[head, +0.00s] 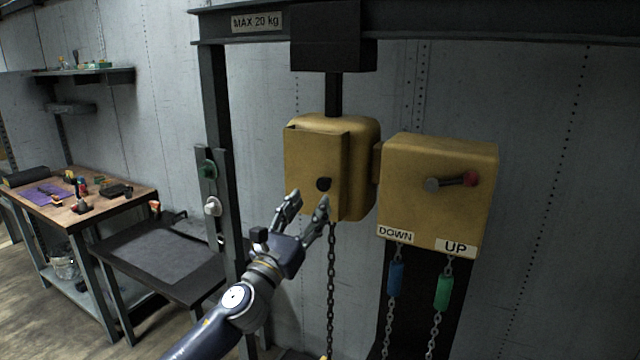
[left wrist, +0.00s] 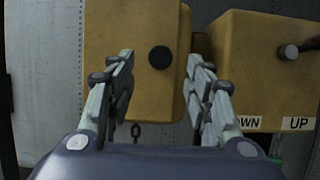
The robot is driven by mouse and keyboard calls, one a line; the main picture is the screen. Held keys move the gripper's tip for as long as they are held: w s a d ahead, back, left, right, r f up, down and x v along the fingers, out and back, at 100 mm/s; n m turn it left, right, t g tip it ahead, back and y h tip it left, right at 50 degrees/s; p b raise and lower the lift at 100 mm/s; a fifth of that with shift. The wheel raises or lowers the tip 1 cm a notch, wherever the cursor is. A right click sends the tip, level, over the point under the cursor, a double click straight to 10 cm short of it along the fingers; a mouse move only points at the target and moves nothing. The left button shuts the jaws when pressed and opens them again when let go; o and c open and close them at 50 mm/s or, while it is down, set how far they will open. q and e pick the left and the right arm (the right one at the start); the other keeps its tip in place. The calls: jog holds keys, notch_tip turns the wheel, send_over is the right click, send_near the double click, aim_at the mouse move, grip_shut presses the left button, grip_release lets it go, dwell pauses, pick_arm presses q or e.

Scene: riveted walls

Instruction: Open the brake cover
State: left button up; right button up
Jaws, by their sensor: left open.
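The brake cover (head: 309,160) is a yellow plate on the front of a yellow box (head: 362,150) that hangs under a dark beam. A black round knob (head: 323,184) sits on its lower part. The cover looks closed. My left gripper (head: 308,203) is open, just below and in front of the knob in the head view. In the left wrist view the cover (left wrist: 135,35) fills the upper middle, and the knob (left wrist: 160,57) shows between and beyond the two open fingers. The fingers appear apart from the knob. My right gripper is not in view.
A second yellow box (head: 440,190) with a red-tipped lever (head: 458,181) stands close on the right, with DOWN and UP labels and chains below. A chain (head: 331,290) hangs under the left box. A dark post (head: 218,150) and a workbench (head: 110,205) are at left.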

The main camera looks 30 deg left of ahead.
aim_at(322, 187)
pick_arm(q)
jog(key=p+x, duration=0.1)
jog(key=x, duration=0.5)
jog(key=shift+p, duration=0.35)
grip_shut()
